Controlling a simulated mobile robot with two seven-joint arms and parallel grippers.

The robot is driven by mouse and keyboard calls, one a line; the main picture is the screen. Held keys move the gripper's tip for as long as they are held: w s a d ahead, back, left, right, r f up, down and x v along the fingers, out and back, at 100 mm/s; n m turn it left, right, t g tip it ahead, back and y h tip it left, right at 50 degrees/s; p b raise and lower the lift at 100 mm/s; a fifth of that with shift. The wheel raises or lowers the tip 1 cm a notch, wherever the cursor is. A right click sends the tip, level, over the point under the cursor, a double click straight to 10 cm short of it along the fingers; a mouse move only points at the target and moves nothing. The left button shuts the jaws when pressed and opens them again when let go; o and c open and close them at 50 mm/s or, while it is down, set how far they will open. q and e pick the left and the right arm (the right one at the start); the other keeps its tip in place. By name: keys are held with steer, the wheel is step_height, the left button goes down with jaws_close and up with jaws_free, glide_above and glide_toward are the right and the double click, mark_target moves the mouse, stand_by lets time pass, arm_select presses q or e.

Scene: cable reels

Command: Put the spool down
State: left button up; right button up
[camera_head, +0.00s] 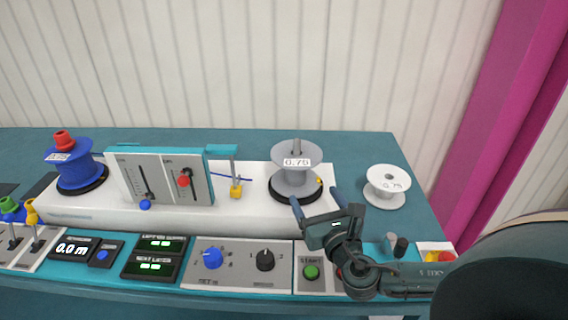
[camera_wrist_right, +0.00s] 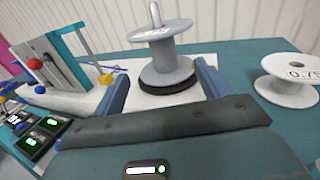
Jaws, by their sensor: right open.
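A grey spool labelled 0.75 (camera_head: 295,172) sits upright on a black round base at the right end of the white machine, with a spindle through its top. It also shows in the right wrist view (camera_wrist_right: 165,62). My right gripper (camera_head: 316,200) is open in front of the grey spool. Its two blue fingers are apart, one toward each side of the spool in the right wrist view, and I cannot tell whether they touch it. A white spool labelled 0.75 (camera_head: 386,188) stands on the table to the right, also in the right wrist view (camera_wrist_right: 288,82). My left gripper is out of view.
A blue spool (camera_head: 75,168) with a red cap sits at the machine's left end. A grey panel with sliders (camera_head: 160,178) stands between the spools. A control strip with knobs and a green start button (camera_head: 311,271) runs along the front. The table (camera_head: 350,150) is clear behind the white spool.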

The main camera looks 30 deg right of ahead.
mark_target(298, 184)
steer(key=p+x, duration=0.1)
steer(key=x, duration=1.1)
steer(key=shift+w+d, duration=0.2)
steer(key=c, duration=1.3)
steer(key=shift+r, duration=0.1)
